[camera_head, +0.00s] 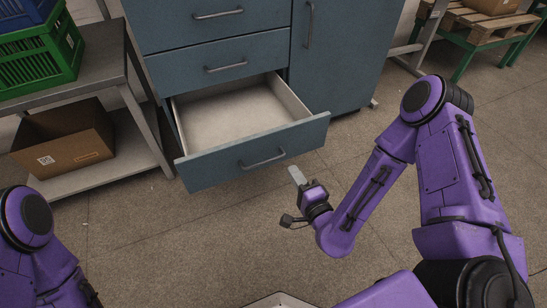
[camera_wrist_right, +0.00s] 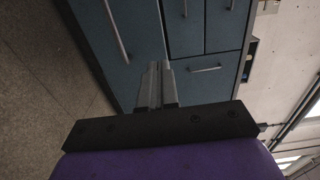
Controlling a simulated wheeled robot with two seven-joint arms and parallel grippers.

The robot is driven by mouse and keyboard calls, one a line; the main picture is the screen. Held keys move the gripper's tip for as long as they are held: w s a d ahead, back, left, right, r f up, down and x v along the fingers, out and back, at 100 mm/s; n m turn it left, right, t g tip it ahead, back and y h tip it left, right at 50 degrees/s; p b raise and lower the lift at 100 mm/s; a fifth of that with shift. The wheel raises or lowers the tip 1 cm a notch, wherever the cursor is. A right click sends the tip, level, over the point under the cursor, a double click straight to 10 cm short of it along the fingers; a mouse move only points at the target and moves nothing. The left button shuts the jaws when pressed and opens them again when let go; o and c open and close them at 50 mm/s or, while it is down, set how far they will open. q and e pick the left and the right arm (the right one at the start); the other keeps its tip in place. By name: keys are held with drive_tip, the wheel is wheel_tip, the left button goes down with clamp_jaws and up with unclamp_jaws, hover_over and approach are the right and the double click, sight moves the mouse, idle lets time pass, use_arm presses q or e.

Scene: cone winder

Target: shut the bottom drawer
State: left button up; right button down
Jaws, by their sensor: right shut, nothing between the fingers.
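The bottom drawer (camera_head: 215,163) of the blue cabinet is pulled out, and its pale inside looks empty. Its front panel carries a horizontal bar handle (camera_head: 263,159). My right gripper (camera_head: 294,173) is shut and empty, just in front of the drawer front and a little right of the handle. In the head view I cannot tell whether its fingertips touch the panel. In the right wrist view the shut fingers (camera_wrist_right: 157,75) point towards a blue front with a long handle (camera_wrist_right: 115,28). My left arm shows at the lower left, but its gripper is out of view.
The drawers above (camera_head: 219,62) and the tall cabinet door (camera_head: 350,50) are shut. A metal shelf bench (camera_head: 105,70) with a green crate (camera_head: 42,58) and a cardboard box (camera_head: 65,137) stands at the left. The floor (camera_head: 180,230) before the drawer is clear.

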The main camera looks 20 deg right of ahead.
sight(270, 134)
drive_tip(key=w, duration=0.4)
drive_tip(key=w+b, duration=0.1)
drive_tip(key=w, duration=0.8)
drive_tip(key=shift+w+a+b, duration=0.1)
drive_tip(key=shift+a+b, duration=0.15)
drive_tip(key=shift+b, duration=0.05)
drive_tip(key=shift+w+r, duration=0.1)
drive_tip(key=shift+w, duration=0.25)
